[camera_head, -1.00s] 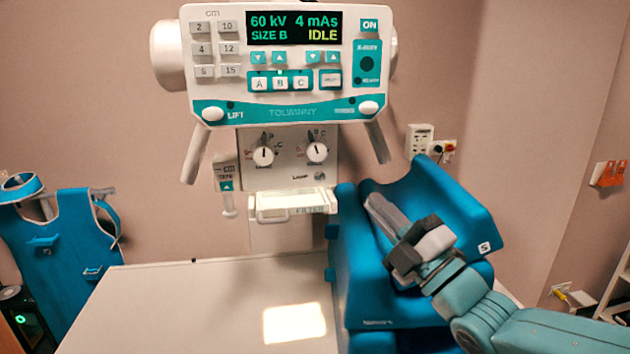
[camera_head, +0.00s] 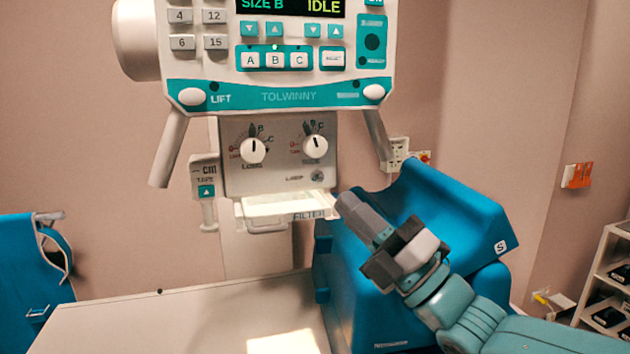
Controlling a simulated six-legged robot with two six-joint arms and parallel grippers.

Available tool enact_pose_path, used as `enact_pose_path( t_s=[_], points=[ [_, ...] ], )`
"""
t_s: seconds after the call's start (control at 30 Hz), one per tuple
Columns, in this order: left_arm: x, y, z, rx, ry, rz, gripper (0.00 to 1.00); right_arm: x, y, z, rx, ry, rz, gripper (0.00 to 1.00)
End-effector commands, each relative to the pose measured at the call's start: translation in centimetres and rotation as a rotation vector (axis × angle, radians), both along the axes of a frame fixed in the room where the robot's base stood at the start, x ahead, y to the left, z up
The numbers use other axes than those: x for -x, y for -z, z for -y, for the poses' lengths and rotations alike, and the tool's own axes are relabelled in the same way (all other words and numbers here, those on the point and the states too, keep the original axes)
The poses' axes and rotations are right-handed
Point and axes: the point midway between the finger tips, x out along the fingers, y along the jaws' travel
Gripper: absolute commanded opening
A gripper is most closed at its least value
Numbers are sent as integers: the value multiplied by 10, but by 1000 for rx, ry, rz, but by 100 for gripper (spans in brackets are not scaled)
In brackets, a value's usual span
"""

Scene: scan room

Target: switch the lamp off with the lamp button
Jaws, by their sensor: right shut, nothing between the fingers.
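The lamp button (camera_head: 318,177) is a small round dark knob beside the LAMP label, at the lower right of the white panel with two dials. A bright light patch (camera_head: 288,343) lies on the white table, so the lamp is lit. My right gripper (camera_head: 347,201) is shut and empty. Its fingertips point up and left and appear a little below and right of the button, in front of the blue padded support. They look apart from the button, though the depth gap is hard to judge. My left gripper is not in view.
The control head (camera_head: 289,97) with its display hangs above the panel. A white filter tray (camera_head: 279,207) juts out below the button, close to my fingertips. The blue support (camera_head: 450,225) stands under my right arm. The table (camera_head: 150,325) is bare at left.

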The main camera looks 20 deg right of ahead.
Motion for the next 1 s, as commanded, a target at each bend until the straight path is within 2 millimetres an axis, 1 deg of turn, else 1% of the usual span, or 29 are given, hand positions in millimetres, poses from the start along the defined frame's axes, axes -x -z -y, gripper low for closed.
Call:
enact_pose_path(
  t_s=[0.17, 0.27, 0.37, 0.67, 0.7, 0.73, 0.9, 1.0],
  points=[
    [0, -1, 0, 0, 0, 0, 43, 0, 0, 0, 0, 0, -1, 0],
    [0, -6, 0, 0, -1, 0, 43, -5, -2, -1, 0, -1, -4, 0],
    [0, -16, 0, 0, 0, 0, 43, -15, -4, -2, 0, -1, -4, 0],
    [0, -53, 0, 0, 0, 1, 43, -61, -5, -5, -1, -2, -5, 0],
    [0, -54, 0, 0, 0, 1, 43, -66, -3, -5, 0, -1, -4, 0],
    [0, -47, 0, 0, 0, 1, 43, -70, 1, -6, 0, 0, -1, 0],
    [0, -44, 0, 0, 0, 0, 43, -85, 1, -7, 1, -1, 0, 0],
    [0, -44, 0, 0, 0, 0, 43, -89, 0, -7, 0, -1, 0, 0]
  ],
)
